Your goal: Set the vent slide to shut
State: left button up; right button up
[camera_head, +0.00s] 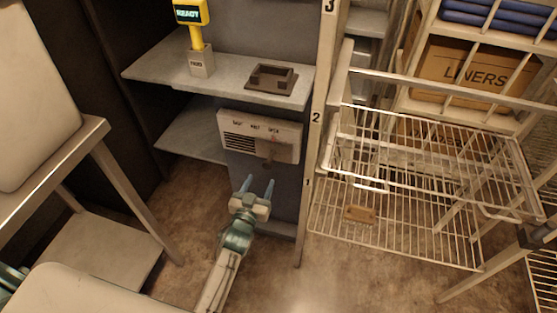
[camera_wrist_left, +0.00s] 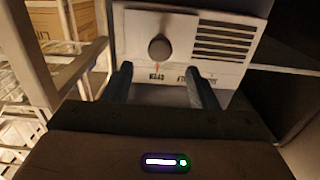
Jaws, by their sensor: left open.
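The vent panel (camera_head: 233,124) is a pale box with dark louvres at its left and a row of position labels along its top. Its slide knob (camera_head: 268,154) sits at the right part of the panel, below the right-hand label. In the left wrist view the panel is upside down, and the round knob (camera_wrist_left: 160,48) lines up with the label that reads OPEN. My left gripper (camera_head: 258,185) is open and empty, below and apart from the panel. In the wrist view its fingers (camera_wrist_left: 158,78) point at the panel, one on each side of the knob's line. My right gripper is not in view.
A grey shelf (camera_head: 222,80) above the panel holds a dark tray (camera_head: 272,79) and a yellow READY display (camera_head: 190,13). An upright post (camera_head: 316,140) and wire baskets (camera_head: 400,225) stand to the right. A metal table (camera_head: 60,165) is at the left.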

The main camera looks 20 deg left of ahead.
aim_at(270, 159)
pick_arm(q)
jog(key=w+b, duration=0.1)
jog(key=w, duration=0.8)
jog(key=shift+w+d+b, duration=0.15)
jog(key=shift+b, duration=0.2)
jog(key=shift+w, duration=0.7)
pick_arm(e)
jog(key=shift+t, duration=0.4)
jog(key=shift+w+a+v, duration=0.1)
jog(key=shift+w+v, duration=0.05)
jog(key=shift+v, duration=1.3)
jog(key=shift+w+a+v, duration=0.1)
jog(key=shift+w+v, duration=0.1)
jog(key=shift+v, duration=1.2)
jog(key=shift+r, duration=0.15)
